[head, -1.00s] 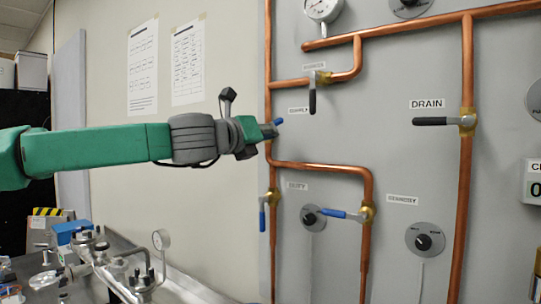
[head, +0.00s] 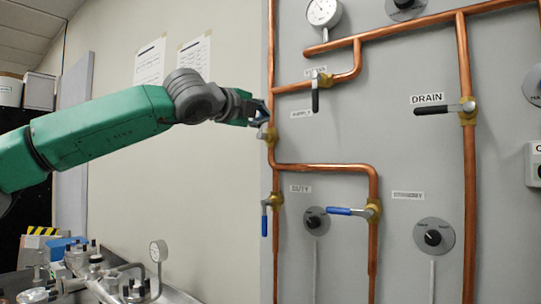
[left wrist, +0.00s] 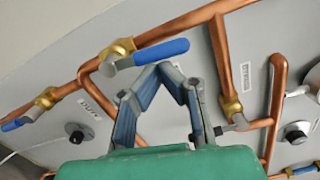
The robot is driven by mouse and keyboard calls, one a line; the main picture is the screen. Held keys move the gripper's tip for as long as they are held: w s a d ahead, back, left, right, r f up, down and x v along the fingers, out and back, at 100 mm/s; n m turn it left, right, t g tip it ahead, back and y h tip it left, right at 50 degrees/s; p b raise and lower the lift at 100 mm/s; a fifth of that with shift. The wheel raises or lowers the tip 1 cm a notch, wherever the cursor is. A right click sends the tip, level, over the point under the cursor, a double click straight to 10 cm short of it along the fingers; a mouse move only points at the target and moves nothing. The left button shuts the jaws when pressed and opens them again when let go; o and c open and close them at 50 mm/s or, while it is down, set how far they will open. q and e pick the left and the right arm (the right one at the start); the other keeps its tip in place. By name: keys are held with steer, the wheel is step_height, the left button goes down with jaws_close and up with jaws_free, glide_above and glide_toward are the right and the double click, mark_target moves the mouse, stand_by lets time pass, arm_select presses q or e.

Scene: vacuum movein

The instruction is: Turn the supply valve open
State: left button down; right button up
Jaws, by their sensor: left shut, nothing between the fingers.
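The supply valve's brass body (head: 268,134) sits on the left vertical copper pipe, beside a label that seems to read SUPPLY (head: 301,114). Its blue lever is mostly hidden behind my left gripper (head: 262,116) in the head view. In the left wrist view the blue lever (left wrist: 160,52) shows whole, running roughly along the pipe at a slight angle. My left gripper (left wrist: 165,68) is shut and empty, its fingertips right by the lever's edge. I cannot tell whether they touch it. My right gripper is not in view.
The duty valve (head: 275,200) is below on the same pipe. A standby valve (head: 372,210), a black-levered valve (head: 323,80) and the drain valve (head: 466,108) are to the right. A gauge (head: 323,11) is above. Pump fittings (head: 110,275) stand low left.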

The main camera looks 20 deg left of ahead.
arm_select(q)
steer(key=shift+w+d+r+n+b, duration=0.1)
steer(key=shift+w+r+n+b, duration=0.1)
steer(key=shift+r+n+b, duration=0.3)
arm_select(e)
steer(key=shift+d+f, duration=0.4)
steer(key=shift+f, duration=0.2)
arm_select(q)
steer(key=shift+f, duration=0.1)
steer(key=shift+a, duration=0.4)
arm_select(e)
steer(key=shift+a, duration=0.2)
arm_select(q)
steer(key=shift+d, duration=0.1)
steer(key=shift+f, duration=0.1)
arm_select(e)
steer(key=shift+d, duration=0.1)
